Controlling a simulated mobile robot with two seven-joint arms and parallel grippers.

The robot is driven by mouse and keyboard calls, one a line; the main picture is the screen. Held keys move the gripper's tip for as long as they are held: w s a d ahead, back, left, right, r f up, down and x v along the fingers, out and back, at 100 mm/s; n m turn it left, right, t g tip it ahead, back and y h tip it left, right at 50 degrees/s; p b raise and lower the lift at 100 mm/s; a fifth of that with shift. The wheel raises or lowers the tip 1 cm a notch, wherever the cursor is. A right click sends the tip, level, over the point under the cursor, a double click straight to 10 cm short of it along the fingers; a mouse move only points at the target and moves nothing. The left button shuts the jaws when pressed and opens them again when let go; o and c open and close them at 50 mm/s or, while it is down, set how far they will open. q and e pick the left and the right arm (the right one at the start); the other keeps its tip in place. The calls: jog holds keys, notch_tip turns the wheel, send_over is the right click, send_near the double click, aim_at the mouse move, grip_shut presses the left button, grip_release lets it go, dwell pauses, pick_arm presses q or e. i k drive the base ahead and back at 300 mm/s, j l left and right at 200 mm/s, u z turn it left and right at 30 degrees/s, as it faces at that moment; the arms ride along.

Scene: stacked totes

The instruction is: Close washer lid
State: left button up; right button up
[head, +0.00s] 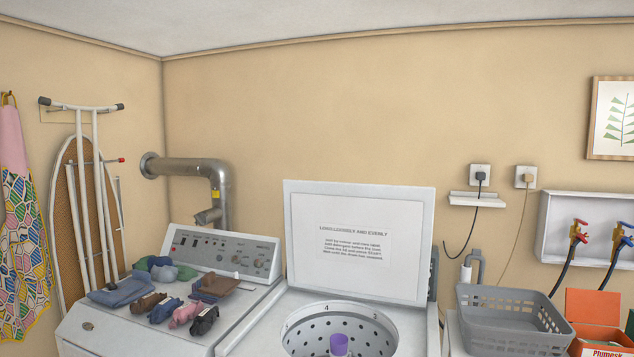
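The washer (259,326) is a white top-loader at the bottom centre of the head view. Its lid (420,250) stands open, nearly upright at the back, with a printed label (343,240) on its inner face. The round drum (308,329) below it is exposed, with a perforated metal wall and a purple-topped agitator (339,344). No cloth shows in the visible part of the drum; its front is cut off by the frame. Neither of my grippers is in view.
Left of the washer, a white dryer (90,332) carries folded clothes and several socks. To the right stand a grey basket (508,322) and an orange box (592,306). An ironing board (68,200) hangs on the left wall. The space before the lid looks clear.

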aim_at(370, 240)
jog(key=i+l, duration=0.15)
jog(key=l, duration=0.2)
jog(key=i+l, duration=0.2)
jog(key=l, duration=0.15)
jog(key=i+l, duration=0.15)
jog(key=l, duration=0.2)
jog(key=i+l, duration=0.15)
jog(key=l, duration=0.15)
jog(key=i+l+u, duration=0.1)
jog(key=l, duration=0.25)
jog(key=i+l, duration=0.4)
jog(key=l, duration=0.3)
jog(key=i+l, duration=0.15)
jog(key=l, duration=0.25)
jog(key=u, duration=1.35)
